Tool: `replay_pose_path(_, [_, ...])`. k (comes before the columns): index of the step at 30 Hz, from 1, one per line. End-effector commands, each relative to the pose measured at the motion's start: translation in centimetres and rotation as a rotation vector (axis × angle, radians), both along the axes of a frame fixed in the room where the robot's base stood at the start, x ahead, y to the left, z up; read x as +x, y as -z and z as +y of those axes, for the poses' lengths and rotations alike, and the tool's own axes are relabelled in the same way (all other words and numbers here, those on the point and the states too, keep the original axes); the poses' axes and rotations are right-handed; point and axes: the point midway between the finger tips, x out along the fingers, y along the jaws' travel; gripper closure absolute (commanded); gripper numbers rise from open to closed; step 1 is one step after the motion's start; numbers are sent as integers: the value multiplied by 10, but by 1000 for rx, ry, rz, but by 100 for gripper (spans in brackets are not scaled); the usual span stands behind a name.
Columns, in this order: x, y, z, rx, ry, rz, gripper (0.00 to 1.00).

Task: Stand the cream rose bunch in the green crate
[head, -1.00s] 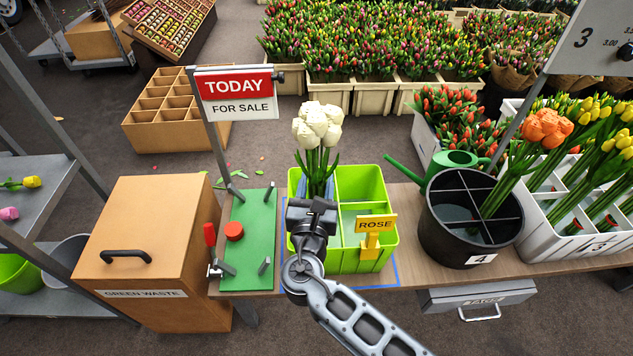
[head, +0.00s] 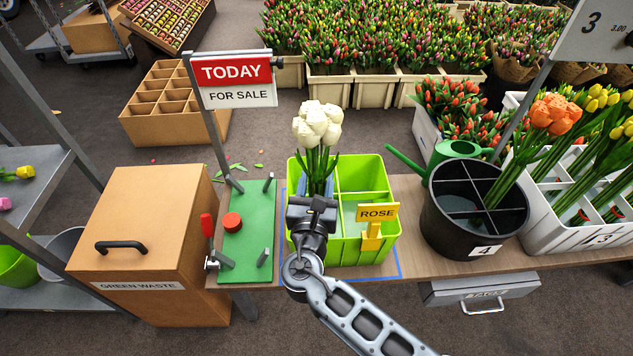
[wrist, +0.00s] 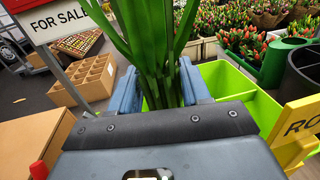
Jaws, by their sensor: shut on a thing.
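The cream rose bunch (head: 317,126) is upright at the left side of the green crate (head: 372,248), its blooms above the rim. My gripper (head: 316,190) is shut on its green stems, which show between the blue fingers in the wrist view (wrist: 160,88). The stems' lower ends are hidden behind my gripper, so I cannot tell how deep they reach in the back left compartment. The crate has dividers, and its right compartments look empty. A yellow ROSE sign (head: 376,214) is on its front.
A black divided bucket (head: 440,232) with an orange bunch and a green watering can (head: 452,152) stand to the right. A green board (head: 250,205) with posts and a TODAY FOR SALE sign (head: 236,84) are to the left, beside a GREEN WASTE box (head: 145,220).

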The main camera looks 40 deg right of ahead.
Motion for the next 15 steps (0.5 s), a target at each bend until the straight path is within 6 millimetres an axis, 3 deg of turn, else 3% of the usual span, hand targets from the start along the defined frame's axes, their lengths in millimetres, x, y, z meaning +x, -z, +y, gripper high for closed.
replay_pose_path(13, [0,11,0,-1,0,-1,97])
replay_pose_path(14, [0,11,0,-1,0,-1,52])
replay_pose_path(15, [0,10,0,0,0,-1,48])
